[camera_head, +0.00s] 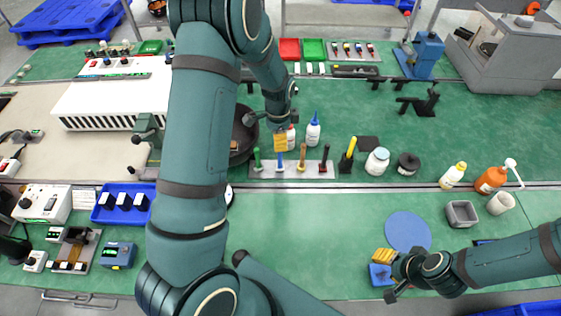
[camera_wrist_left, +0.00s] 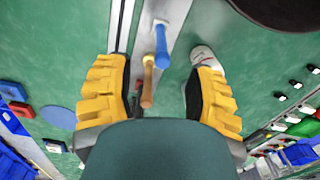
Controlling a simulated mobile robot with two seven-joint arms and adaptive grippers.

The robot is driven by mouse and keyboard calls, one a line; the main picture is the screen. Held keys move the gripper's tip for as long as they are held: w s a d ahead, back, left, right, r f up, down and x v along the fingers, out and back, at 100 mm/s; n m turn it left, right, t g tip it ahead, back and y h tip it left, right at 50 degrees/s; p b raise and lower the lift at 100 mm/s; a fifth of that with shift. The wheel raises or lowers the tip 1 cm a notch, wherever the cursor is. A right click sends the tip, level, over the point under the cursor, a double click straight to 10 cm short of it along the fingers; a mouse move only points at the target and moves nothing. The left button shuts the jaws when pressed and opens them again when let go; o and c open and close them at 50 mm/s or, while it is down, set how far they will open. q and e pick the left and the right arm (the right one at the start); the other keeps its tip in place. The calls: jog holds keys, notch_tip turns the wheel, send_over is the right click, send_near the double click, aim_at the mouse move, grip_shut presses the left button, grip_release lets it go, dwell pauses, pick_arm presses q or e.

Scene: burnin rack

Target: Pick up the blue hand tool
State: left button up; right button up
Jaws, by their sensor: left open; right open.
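A red-handled tool (camera_head: 324,159) stands at the rack's right end. My left gripper (camera_head: 280,140) is open with yellow fingers, just above and behind the rack. In the left wrist view the blue handle (camera_wrist_left: 161,45) and the wooden handle (camera_wrist_left: 148,82) show between the spread fingers (camera_wrist_left: 160,95), and nothing is gripped. My right gripper (camera_head: 383,262) is open near the table's front edge, beside a small blue block (camera_head: 381,275).
White bottles (camera_head: 313,131) stand close behind the rack. A black tool with yellow handle (camera_head: 347,157), a white jar (camera_head: 377,161) and a black round part (camera_head: 408,163) stand to its right. A dark round plate (camera_head: 243,140) is at its left. The green table before it is clear.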

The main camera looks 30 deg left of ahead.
aim_at(280, 157)
pick_arm(q)
jog(key=f, duration=0.7)
jog(key=shift+w+f, duration=0.15)
jog(key=shift+w, duration=0.25)
grip_shut()
